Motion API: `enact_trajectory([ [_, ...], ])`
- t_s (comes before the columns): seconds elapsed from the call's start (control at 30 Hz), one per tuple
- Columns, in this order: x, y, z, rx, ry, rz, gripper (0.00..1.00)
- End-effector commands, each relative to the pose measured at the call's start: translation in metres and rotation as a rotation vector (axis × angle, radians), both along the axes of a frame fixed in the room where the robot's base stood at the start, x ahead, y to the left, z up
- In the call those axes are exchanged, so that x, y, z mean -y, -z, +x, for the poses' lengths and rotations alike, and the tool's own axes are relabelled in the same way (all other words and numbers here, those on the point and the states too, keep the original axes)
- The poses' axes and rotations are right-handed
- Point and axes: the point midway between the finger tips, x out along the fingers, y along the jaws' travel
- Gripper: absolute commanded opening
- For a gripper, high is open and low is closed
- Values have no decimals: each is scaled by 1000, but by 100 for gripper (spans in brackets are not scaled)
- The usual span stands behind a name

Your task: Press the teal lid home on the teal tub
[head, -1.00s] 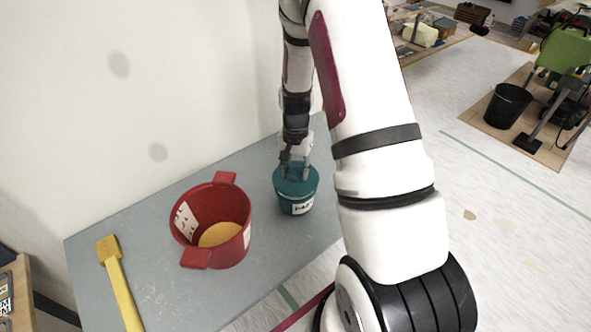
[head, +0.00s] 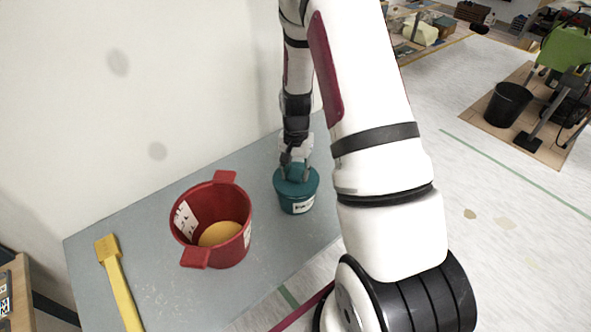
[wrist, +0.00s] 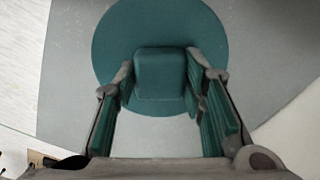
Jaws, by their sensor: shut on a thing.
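The teal tub (head: 298,206) stands upright on the grey table, with a white label on its side. The round teal lid (head: 283,187) sits level on top of the tub; I cannot tell whether it is fully seated. The wrist view shows the lid (wrist: 112,50) from above with a square teal knob (wrist: 160,72) in its middle. My gripper (head: 295,172) points down over the lid. In the wrist view, the fingers of my gripper (wrist: 161,78) are on both sides of the knob, shut on it. The tub is hidden beneath the lid there.
A red two-handled bucket (head: 236,240) with something yellow-orange inside stands left of the tub. A yellow brush-like tool (head: 118,285) lies at the table's left. A wall rises behind the grey table (head: 170,295). A black bin (head: 508,103) stands far off on the floor.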

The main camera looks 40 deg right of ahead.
Motion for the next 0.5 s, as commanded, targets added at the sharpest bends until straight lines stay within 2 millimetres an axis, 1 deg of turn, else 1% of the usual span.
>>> enact_trajectory([
  [0.5, 0, 12, 0, -1, 0, 0, 10],
])
